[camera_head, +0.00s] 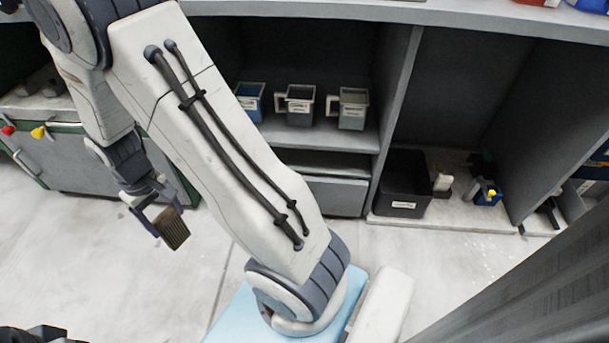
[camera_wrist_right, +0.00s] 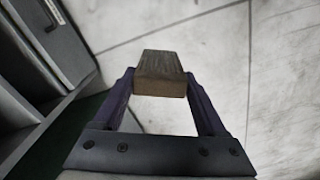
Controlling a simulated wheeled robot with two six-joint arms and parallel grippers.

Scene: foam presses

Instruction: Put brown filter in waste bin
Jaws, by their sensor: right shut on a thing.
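The brown filter (camera_head: 173,230) is a small brown block with a ribbed face. My right gripper (camera_head: 163,217) is shut on it and holds it above the pale floor, left of the shelves. In the right wrist view the filter (camera_wrist_right: 160,75) sits between the two purple fingertips. A black open-topped bin (camera_head: 402,184) with a white label stands on the low shelf right of centre, well away from the gripper. The label is too small to read, so I cannot tell if this is the waste bin.
Several labelled jugs (camera_head: 300,106) stand on the shelf at centre. A white bottle (camera_head: 442,180) and a blue item (camera_head: 487,194) stand right of the black bin. A grey cabinet (camera_head: 75,165) with a handle is at left. The floor (camera_head: 110,240) between is clear.

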